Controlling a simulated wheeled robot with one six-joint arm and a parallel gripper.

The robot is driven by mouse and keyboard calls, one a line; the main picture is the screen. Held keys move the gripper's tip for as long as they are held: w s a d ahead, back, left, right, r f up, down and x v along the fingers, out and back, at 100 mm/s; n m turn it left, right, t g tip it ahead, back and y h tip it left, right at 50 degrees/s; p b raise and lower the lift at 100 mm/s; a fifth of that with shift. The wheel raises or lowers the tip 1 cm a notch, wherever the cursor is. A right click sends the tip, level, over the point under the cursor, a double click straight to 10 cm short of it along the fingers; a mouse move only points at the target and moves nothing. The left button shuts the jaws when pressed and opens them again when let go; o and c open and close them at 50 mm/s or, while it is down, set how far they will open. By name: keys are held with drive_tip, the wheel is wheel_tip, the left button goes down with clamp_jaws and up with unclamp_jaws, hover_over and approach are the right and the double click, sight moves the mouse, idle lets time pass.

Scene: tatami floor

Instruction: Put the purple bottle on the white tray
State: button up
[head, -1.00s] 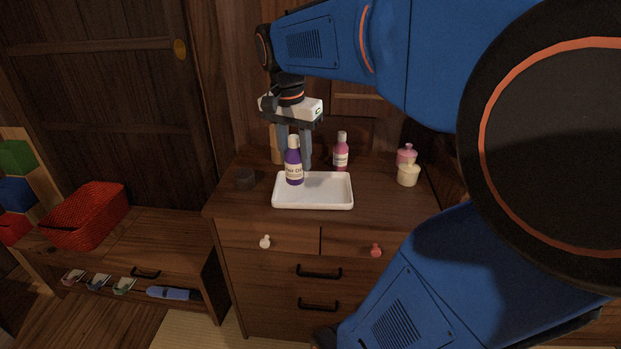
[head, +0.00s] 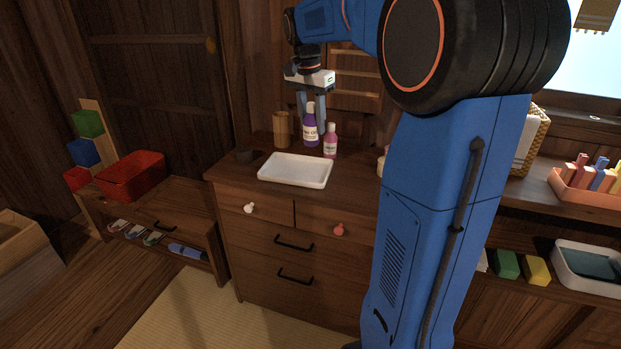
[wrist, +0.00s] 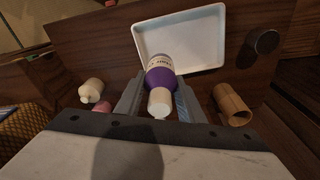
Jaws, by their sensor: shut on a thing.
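The purple bottle (head: 311,130) has a white cap and a pale label. My gripper (head: 311,113) is shut on it from above, with one finger on each side, and the bottle is upright. In the head view it appears just behind the white tray (head: 283,178), an empty shallow rectangle on the cabinet top. In the wrist view the bottle (wrist: 160,78) lies between the fingers (wrist: 158,90), its lower end overlapping the near edge of the tray (wrist: 212,48). I cannot tell whether its base touches the cabinet top.
A pink bottle (head: 330,142) stands right of the purple one. A cream jar (wrist: 91,90) shows in the wrist view. A red basket (head: 133,176) sits on the low bench.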

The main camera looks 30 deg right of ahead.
drive_tip(key=shift+d+f, duration=0.1)
drive_tip(key=shift+f, duration=4.9)
drive_tip(key=shift+f, duration=0.1)
drive_tip(key=o, duration=1.1)
drive_tip(key=shift+o, duration=0.2)
